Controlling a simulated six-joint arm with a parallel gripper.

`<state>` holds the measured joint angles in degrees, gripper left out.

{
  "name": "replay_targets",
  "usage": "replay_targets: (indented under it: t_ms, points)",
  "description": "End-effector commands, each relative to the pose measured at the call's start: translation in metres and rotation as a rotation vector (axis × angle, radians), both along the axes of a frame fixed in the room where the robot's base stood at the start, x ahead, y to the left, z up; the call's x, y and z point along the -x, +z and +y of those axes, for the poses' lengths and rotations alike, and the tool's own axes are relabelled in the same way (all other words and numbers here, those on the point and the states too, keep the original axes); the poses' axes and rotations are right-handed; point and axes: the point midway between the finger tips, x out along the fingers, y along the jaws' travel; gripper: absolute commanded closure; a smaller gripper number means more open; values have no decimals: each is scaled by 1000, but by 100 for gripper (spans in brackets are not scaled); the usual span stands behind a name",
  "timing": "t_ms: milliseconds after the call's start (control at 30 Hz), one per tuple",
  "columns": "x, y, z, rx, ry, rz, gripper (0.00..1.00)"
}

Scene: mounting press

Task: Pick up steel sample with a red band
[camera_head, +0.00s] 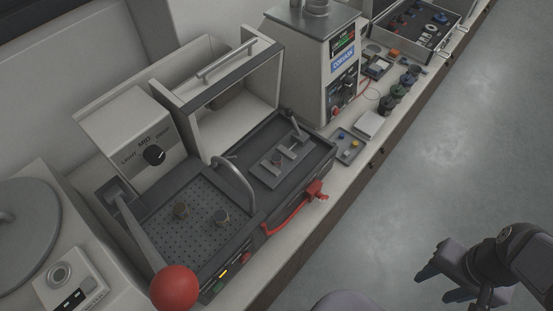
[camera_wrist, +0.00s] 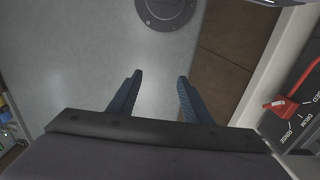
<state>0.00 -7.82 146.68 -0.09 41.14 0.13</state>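My gripper (camera_head: 435,286) is at the lower right of the head view, over the floor and well away from the bench. In the wrist view my gripper (camera_wrist: 160,76) has its two blue fingers spread, with only floor between them.
A lever with a red ball (camera_head: 174,288) rises at the plate's front. A curved metal handle (camera_head: 235,180) stands at its right edge. A small tray (camera_head: 348,145) holds coloured pieces. A grey cabinet (camera_head: 313,65) and several dark jars stand farther along. The floor (camera_head: 430,150) is clear.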

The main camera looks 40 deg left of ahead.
Motion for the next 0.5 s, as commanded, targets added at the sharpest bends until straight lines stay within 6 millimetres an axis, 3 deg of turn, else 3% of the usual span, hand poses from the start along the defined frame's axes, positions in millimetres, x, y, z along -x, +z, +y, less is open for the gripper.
replay_targets:
  t_ms: [267,367,500]
  points:
    - [0,-3,5,-14,-17,10,55]
    - [1,-8,19,-53,-64,38,55]
    - [4,-20,60,-161,-202,123,55]
